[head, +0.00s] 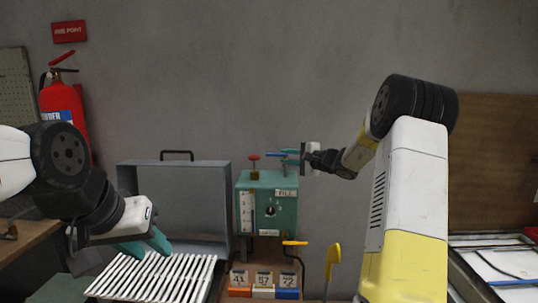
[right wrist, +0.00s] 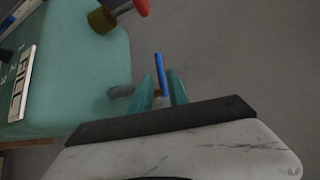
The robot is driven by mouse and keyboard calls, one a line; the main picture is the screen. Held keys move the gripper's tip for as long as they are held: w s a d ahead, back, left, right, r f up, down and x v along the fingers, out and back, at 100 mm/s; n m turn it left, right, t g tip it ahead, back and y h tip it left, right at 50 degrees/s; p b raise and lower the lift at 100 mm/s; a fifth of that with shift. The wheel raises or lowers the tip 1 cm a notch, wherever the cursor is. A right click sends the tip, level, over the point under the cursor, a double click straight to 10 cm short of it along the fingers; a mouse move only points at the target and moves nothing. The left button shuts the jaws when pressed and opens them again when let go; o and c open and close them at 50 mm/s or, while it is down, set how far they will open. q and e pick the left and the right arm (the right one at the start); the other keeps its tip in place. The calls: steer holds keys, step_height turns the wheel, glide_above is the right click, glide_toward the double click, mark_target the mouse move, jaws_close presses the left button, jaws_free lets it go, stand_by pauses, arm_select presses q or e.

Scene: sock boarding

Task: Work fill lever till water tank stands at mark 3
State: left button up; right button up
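The teal water tank (head: 283,218) stands at the middle of the bench, with a pale gauge strip (head: 246,213) on its front; its level is too small to read. A FILL label (head: 286,193) is at its upper right. The blue-tipped fill lever (head: 262,155) sticks out above the tank top. My right gripper (head: 290,158) is at the lever, right of the tank top. In the right wrist view its teal fingers (right wrist: 162,88) are apart, with the blue lever (right wrist: 159,72) showing between them and gaps beside it. My left gripper (head: 148,246) is open and empty above a slatted rack.
A red knob on a brass valve (head: 254,165) stands on the tank top, close to the lever. The white slatted rack (head: 155,277) and an open grey case (head: 180,188) are at left. Numbered cards (head: 263,280), a yellow-handled tap (head: 295,243) and a yellow hook (head: 333,256) are in front.

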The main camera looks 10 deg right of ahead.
mark_target(275, 155)
steer(key=x, duration=0.7)
steer(key=shift+a, duration=0.1)
steer(key=shift+s, duration=0.1)
jaws_close()
stand_by(1.1)
